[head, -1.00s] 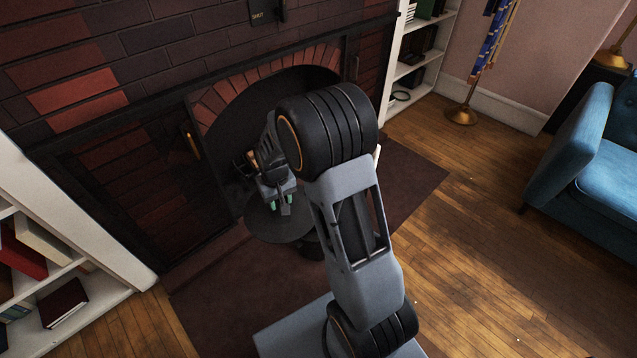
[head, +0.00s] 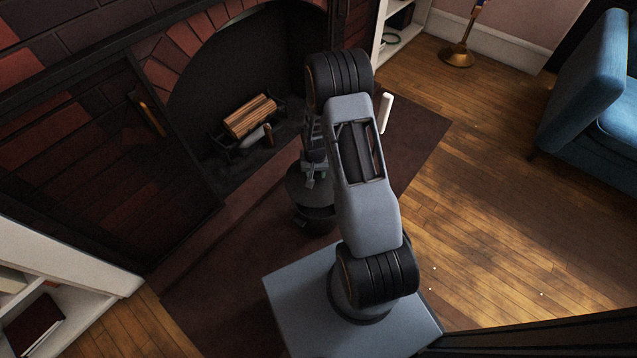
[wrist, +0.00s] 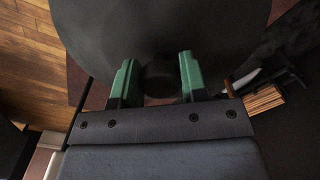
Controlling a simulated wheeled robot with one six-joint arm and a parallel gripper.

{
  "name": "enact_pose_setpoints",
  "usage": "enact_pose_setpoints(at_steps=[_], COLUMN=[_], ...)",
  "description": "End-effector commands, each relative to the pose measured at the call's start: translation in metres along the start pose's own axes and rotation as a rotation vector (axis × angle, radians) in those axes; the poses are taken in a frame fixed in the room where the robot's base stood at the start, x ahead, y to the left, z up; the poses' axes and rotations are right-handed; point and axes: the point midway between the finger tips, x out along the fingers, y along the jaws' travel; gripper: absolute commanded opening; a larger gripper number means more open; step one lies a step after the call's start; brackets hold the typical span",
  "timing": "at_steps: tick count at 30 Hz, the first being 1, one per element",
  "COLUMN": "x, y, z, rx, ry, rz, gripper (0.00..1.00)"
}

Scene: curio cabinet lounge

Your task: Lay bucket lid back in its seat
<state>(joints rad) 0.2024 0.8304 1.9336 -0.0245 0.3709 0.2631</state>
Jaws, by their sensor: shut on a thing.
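The bucket lid (wrist: 160,25) is a dark round disc that fills the top of the wrist view. Its dark round knob (wrist: 160,78) sits between the green fingers of my gripper (wrist: 158,80), which is shut on it. In the head view my gripper (head: 314,180) points down at the lid (head: 297,196), partly hidden by my arm. The dark bucket (head: 318,222) stands on the rug below the lid. I cannot tell whether the lid touches the bucket's rim, and the seat is hidden.
A brick fireplace holds a rack of split logs (head: 250,115) behind and left of the bucket. A dark panel with a brass handle (head: 152,117) stands left of the opening. A blue sofa (head: 590,95) is at the right. The dark rug (head: 215,270) has bare room at left.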

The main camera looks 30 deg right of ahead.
Motion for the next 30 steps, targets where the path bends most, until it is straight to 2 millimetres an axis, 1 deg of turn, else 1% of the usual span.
enact_pose_setpoints(at_steps=[1, 3, 6, 20, 26, 30], x=[0.015, 0.024, 0.031, 0.033, 0.042, 0.053], y=[0.003, 0.006, 0.009, 0.009, 0.009, 0.009], z=[-0.001, -0.001, -0.002, -0.002, -0.002, -0.001], rx=[0.016, 0.031, 0.043, 0.043, 0.043, 0.043], ry=[-0.001, -0.001, -0.003, -0.005, -0.005, -0.005], rz=[-0.001, -0.002, -0.003, -0.004, -0.004, -0.004], gripper=[0.0, 0.0, 0.0, 0.0, 0.0, 0.0])
